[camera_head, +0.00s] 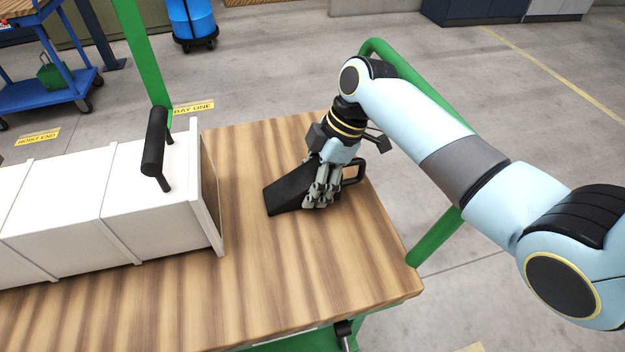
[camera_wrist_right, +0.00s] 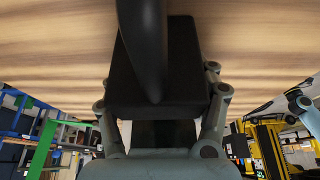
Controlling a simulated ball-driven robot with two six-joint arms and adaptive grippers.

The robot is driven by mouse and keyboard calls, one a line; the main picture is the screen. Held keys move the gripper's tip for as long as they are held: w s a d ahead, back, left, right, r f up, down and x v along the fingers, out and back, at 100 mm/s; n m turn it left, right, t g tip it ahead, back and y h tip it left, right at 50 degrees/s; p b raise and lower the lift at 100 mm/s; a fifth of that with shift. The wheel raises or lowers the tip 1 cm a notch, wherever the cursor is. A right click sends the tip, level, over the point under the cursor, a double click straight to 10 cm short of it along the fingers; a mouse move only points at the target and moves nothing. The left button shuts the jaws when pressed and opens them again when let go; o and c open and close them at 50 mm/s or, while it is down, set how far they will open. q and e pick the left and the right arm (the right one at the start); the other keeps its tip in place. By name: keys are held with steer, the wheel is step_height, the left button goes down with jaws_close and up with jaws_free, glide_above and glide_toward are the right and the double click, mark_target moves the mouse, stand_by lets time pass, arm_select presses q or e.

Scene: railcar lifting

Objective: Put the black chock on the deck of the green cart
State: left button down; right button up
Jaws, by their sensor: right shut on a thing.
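The black chock (camera_head: 288,192) is a wedge with a loop handle at its right end. It is at the deck (camera_head: 300,270) of the green cart, a wood-grained top, to the right of a white box. My right gripper (camera_head: 322,190) is shut on the chock from above. In the right wrist view the chock (camera_wrist_right: 187,65) sits between the two fingers, with the wood surface close behind it. Whether its full underside touches the deck I cannot tell. My left gripper is not in view.
A white ribbed box (camera_head: 155,205) with a black bar handle (camera_head: 155,140) fills the deck's left side. Green posts (camera_head: 145,60) rise at the cart's ends. The deck's front right is clear. A blue trolley (camera_head: 45,90) and blue drum (camera_head: 192,20) stand beyond on the floor.

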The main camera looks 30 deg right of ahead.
steer(key=o, duration=1.8)
steer(key=shift+c, duration=0.2)
steer(key=shift+r, duration=0.1)
steer(key=p+v, duration=0.1)
steer(key=v, duration=0.6)
steer(key=shift+d+r, duration=0.1)
steer(key=shift+r, duration=0.15)
